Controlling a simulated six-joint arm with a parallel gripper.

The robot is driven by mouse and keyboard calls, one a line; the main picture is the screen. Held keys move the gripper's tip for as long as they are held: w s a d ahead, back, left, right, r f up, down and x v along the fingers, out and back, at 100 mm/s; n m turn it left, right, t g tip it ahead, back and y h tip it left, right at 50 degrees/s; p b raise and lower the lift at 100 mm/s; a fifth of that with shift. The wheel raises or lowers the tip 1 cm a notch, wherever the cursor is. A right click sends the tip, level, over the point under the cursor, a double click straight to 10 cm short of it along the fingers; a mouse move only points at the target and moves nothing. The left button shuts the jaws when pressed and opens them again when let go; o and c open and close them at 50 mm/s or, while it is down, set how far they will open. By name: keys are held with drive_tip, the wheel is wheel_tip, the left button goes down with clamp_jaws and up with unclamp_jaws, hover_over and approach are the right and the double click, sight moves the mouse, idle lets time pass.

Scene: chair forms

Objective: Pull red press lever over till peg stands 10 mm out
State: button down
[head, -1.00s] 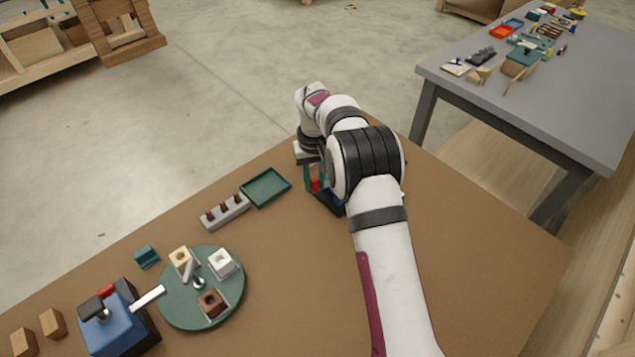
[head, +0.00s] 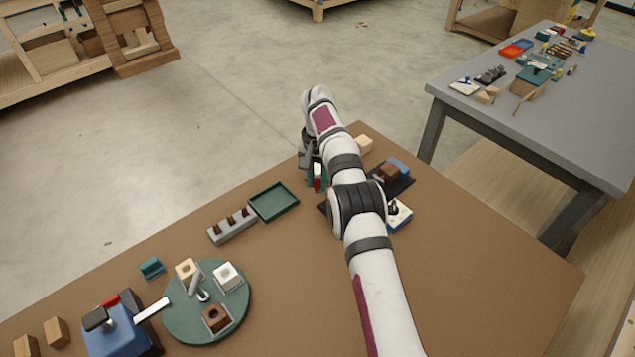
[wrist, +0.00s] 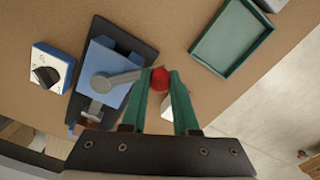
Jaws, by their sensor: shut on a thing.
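The press is a blue body (wrist: 104,70) on a dark base plate (wrist: 138,47) in the wrist view. A grey lever (wrist: 124,78) runs from a round pivot on the body to a red ball knob (wrist: 160,79). My gripper (wrist: 161,78) has its green fingers shut on that knob. In the head view my gripper (head: 316,177) is at the far edge of the brown table, with a bit of red between its fingers. My arm hides most of the press there. I cannot make out the peg or how far it stands out.
A white and blue box with a black knob (wrist: 49,70) stands beside the press. A green tray (head: 274,203), a grey rack (head: 233,228), a green round plate (head: 180,318) and a blue device (head: 118,335) lie to the left. The table's front right is clear.

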drive_tip(key=shift+w, duration=0.1)
idle(0.3)
drive_tip(key=c, duration=0.7)
unclamp_jaws()
